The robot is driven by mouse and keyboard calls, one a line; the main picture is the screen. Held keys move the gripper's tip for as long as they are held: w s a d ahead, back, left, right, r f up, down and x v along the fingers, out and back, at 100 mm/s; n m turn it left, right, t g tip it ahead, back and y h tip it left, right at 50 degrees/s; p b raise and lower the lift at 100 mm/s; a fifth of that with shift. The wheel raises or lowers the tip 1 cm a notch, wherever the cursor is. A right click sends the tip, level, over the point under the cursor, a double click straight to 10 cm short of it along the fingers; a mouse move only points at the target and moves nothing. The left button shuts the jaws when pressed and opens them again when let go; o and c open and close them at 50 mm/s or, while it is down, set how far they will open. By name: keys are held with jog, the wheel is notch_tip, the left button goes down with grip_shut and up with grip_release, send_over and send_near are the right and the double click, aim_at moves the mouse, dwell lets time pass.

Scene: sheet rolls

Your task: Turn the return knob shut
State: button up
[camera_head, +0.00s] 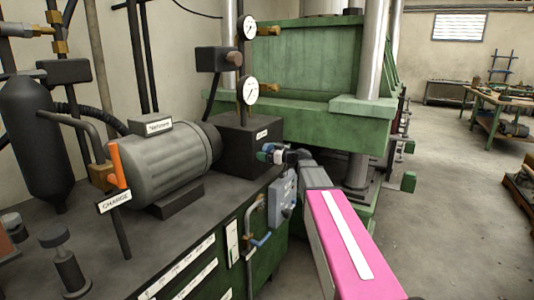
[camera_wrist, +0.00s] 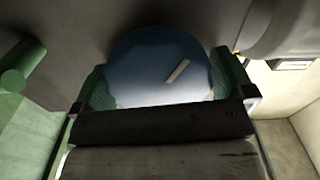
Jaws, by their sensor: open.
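The blue round knob (camera_wrist: 150,62) with a pale pointer mark fills the top middle of the wrist view. In the head view, the blue knob (camera_head: 264,156) is small and partly hidden at the front of a dark block (camera_head: 250,145). My gripper (camera_wrist: 162,84) has green fingers, one at the left and one at the right of the knob. They are apart, with the knob between them; whether they touch it I cannot tell. In the head view my gripper (camera_head: 276,154) is at the block's face. The label on the block is too small to read.
A grey motor (camera_head: 170,160) stands left of the block, with an orange-handled CHARGE lever (camera_head: 117,165) before it. Two gauges (camera_head: 250,90) rise above the block. A grey switch box (camera_head: 283,195) and pipes sit below. The green press (camera_head: 310,100) stands behind; floor at right is open.

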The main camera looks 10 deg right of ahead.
jog(key=c, duration=0.7)
jog(key=shift+o, duration=0.2)
